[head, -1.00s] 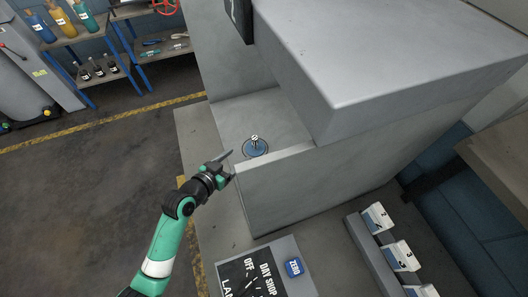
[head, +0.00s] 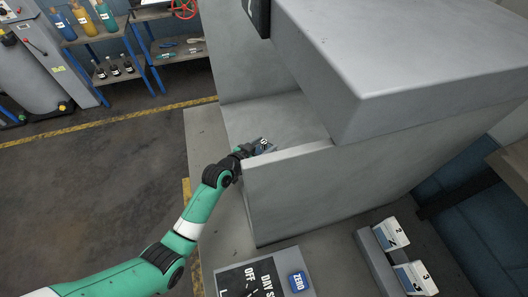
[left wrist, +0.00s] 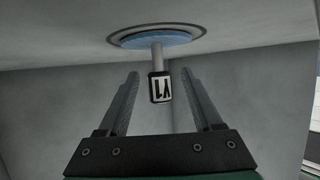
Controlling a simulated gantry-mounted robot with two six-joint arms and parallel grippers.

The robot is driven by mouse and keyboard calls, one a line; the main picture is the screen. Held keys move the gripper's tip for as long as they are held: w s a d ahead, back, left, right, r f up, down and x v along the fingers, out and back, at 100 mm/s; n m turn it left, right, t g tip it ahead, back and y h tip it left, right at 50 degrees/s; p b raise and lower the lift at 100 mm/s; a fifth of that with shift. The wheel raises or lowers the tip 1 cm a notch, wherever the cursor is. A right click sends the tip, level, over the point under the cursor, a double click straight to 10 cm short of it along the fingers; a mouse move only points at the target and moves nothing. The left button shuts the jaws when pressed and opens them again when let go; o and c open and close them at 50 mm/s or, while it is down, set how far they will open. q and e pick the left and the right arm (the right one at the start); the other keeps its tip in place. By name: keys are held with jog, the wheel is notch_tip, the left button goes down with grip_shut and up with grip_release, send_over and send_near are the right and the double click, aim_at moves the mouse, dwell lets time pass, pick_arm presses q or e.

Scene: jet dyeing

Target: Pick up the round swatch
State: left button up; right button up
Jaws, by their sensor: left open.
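The round swatch is a blue disc (left wrist: 155,41) in a dark ring on a grey surface, with a pale post and a small black-and-white tag standing out from it. In the left wrist view my left gripper (left wrist: 160,76) is open, with one finger on each side of the post and tag. Gaps show between the fingers and the tag. In the head view my left gripper (head: 258,149) is inside the grey recess at the swatch and hides most of it. My right gripper is not in view.
A low grey wall (head: 290,190) stands just right of my left gripper, with a large overhanging grey block (head: 400,60) beyond it. A panel with a blue ZERO button (head: 298,281) is at the bottom. Numbered white boxes (head: 390,234) stand at the lower right.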

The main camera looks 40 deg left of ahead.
aim_at(263, 144)
pick_arm(q)
grip_shut()
dwell(0.3)
jog(key=shift+r, duration=0.15)
jog(key=shift+r, duration=0.25)
jog(key=r+p, duration=0.1)
jog(key=r, duration=0.1)
jog(key=s+r+p, duration=0.1)
jog(key=r, duration=0.1)
jog(key=shift+d+r, duration=0.1)
jog(key=shift+d, duration=0.05)
jog(key=w+d+r+p+v, duration=0.1)
jog(key=p+v, duration=0.5)
jog(key=v, duration=0.9)
jog(key=shift+d+r, duration=0.4)
jog(key=shift+r, duration=0.15)
